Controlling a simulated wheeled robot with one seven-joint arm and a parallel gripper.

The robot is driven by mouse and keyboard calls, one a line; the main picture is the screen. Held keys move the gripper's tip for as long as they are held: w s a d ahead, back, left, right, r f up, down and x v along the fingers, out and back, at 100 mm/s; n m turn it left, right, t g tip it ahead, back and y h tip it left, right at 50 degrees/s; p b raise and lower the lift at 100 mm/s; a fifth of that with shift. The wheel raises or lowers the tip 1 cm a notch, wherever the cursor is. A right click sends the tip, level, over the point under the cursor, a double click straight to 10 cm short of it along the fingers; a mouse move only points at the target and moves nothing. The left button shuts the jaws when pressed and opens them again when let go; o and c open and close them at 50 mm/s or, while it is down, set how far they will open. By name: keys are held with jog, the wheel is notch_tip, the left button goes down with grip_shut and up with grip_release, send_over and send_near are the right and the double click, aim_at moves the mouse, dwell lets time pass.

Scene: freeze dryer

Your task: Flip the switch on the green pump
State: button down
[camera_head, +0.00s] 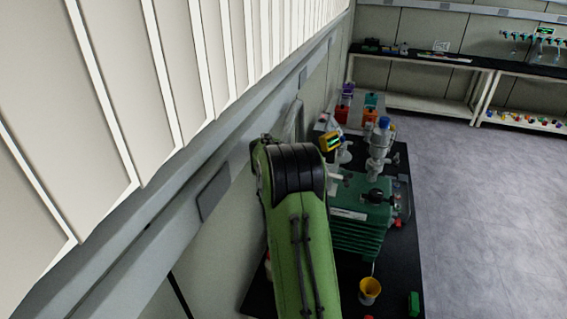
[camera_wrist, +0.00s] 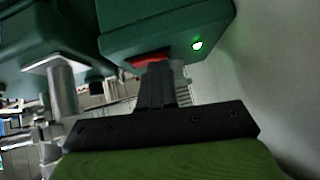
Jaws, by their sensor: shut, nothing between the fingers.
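The green pump (camera_head: 362,222) stands on a black bench in the head view, partly hidden behind my green arm. In the wrist view its green housing (camera_wrist: 190,22) fills the top. A red switch (camera_wrist: 148,62) shows at the housing's lower edge. A small bright green light (camera_wrist: 197,45) glows to the right of it. My gripper (camera_wrist: 160,72) is shut and empty, with its fingertips right at the red switch and overlapping it in the picture. I cannot tell whether they touch. My gripper is hidden in the head view.
The black bench top (camera_head: 400,285) holds a yellow cup (camera_head: 370,290) in front of the pump and glassware (camera_head: 380,150) behind it. A yellow gauge (camera_head: 331,141) is near my arm. A wall runs close along the left. The floor (camera_head: 480,210) on the right is clear.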

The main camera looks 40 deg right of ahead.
jog(key=shift+f, duration=0.1)
jog(key=shift+w+a+f+b, duration=0.1)
jog(key=shift+w+f+b, duration=0.1)
jog(key=shift+f+b, duration=0.7)
jog(key=shift+a+r+g+h, duration=0.25)
jog(key=shift+r+g+h, duration=0.05)
jog(key=shift+r+g, duration=0.1)
jog(key=shift+s, duration=0.1)
jog(key=shift+s+d+b, duration=0.3)
jog(key=shift+s+d, duration=0.05)
jog(key=shift+d, duration=0.05)
jog(key=shift+s+d+r, duration=0.2)
jog(key=shift+s+d, duration=0.05)
jog(key=shift+s, duration=0.2)
notch_tip(320, 180, up, 5)
jog(key=p, duration=0.2)
jog(key=shift+p, duration=0.35)
jog(key=b+v, duration=0.2)
jog(key=v, duration=0.7)
jog(key=shift+s+a, duration=0.15)
jog(key=shift+a, duration=0.25)
jog(key=shift+f, duration=0.1)
